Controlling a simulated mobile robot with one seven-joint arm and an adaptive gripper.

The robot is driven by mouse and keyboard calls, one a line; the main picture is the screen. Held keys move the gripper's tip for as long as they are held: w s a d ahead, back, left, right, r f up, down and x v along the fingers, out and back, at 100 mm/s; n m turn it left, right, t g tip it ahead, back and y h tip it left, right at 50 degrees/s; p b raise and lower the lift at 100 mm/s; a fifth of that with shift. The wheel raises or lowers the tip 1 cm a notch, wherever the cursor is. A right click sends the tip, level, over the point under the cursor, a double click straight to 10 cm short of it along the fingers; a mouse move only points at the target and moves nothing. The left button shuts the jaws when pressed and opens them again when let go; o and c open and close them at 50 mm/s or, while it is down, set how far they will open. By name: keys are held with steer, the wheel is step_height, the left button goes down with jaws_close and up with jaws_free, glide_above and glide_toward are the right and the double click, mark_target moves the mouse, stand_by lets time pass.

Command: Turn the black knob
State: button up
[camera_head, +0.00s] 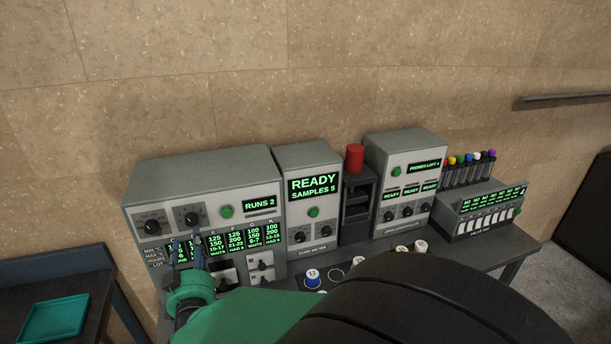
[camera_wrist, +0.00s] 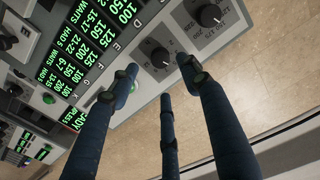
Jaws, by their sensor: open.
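Two black knobs with dials are on the left machine's front panel. In the head view, the left knob (camera_head: 152,227) is left of the right knob (camera_head: 191,218). In the wrist view, one knob (camera_wrist: 160,57) appears between my fingertips, and the other knob (camera_wrist: 210,15) is at the upper right. My gripper (camera_head: 187,246) is open and empty, in front of the panel just below the right knob. Its dark blue fingers also show in the wrist view (camera_wrist: 158,66). I cannot tell whether a fingertip touches the panel.
A green button (camera_head: 226,211) and a RUNS 2 display (camera_head: 259,205) are right of the knobs. A cure meter (camera_head: 308,195) and another machine (camera_head: 405,180) with more black knobs stand further right. A red cylinder (camera_head: 355,157) sits between them. A green tray (camera_head: 55,318) lies at the left.

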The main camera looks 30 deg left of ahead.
mark_target(192, 223)
steer(key=shift+x, duration=3.95)
steer(key=shift+f, duration=0.1)
steer(key=c, duration=1.1)
